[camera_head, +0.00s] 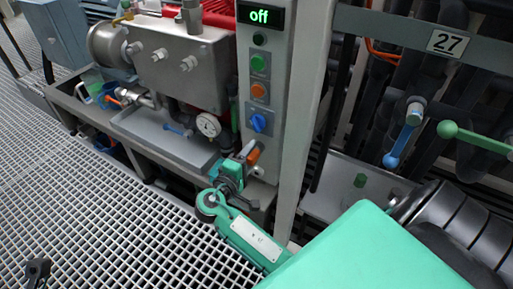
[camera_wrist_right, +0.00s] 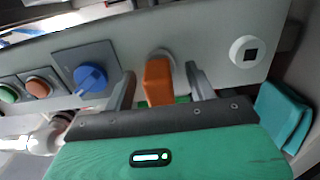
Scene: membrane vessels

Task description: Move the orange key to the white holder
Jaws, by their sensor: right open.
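The orange key (camera_wrist_right: 158,82) sits in a round grey socket on the grey panel. In the right wrist view it lies between the two fingers of my right gripper (camera_wrist_right: 162,88), which is open, with a gap visible on each side. In the head view the orange key (camera_head: 254,155) shows beside the fingers of my right gripper (camera_head: 247,152), low on the control panel. A small dark part at the bottom left of the head view may be my left gripper.
A blue rotary switch (camera_wrist_right: 90,78) and orange (camera_wrist_right: 38,87) and green buttons are left of the key. The panel's display (camera_head: 260,16) reads "off". Pipes with blue and green valve handles are at the right.

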